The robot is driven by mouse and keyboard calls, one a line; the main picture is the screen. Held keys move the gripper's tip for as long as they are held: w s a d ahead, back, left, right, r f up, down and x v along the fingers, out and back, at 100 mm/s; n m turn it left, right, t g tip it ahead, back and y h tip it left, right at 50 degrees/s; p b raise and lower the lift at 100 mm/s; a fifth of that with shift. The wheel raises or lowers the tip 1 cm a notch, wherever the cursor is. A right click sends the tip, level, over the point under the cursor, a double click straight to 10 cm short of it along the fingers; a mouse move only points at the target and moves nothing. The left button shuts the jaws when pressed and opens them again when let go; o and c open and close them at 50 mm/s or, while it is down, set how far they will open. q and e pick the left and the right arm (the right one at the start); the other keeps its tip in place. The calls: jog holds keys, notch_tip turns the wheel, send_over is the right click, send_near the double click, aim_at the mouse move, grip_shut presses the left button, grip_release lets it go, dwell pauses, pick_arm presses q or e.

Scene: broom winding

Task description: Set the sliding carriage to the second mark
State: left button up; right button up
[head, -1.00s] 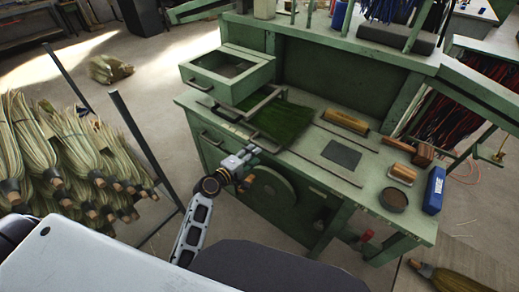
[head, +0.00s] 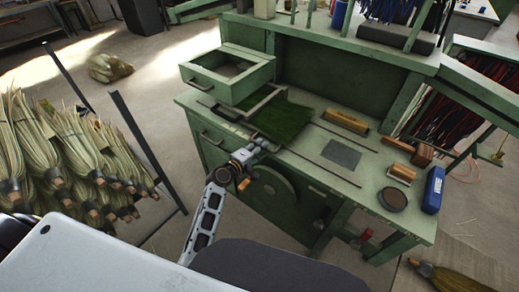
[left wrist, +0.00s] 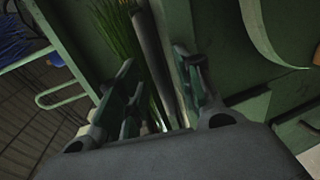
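The sliding carriage appears to be the metal frame (head: 262,101) at the left end of the bench's two rails, beside a mat of green bristles (head: 283,121). I cannot make out the marks along the rails. My left gripper (head: 264,146) is at the bench's front edge, just below the bristles. In the left wrist view its two fingers (left wrist: 160,95) are spread, with a dark bar (left wrist: 154,50) and green bristles (left wrist: 118,30) seen between them. I cannot tell whether the fingers touch the bar. My right gripper is not in view.
An open drawer box (head: 228,70) stands at the bench's back left. A wooden block (head: 345,122), a grey plate (head: 341,154), a round dark tin (head: 392,199) and a blue box (head: 433,190) lie further right. A rack of straw bundles (head: 75,160) stands left.

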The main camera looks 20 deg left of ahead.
pick_arm(q)
jog(key=shift+c, duration=0.3)
grip_shut()
jog(key=a, duration=0.2)
jog(key=w+a, duration=0.1)
jog(key=a, duration=0.1)
jog(key=shift+w+b, duration=0.2)
jog(key=shift+b, duration=0.15)
jog(key=shift+d, duration=0.15)
jog(key=shift+o, duration=0.3)
grip_release()
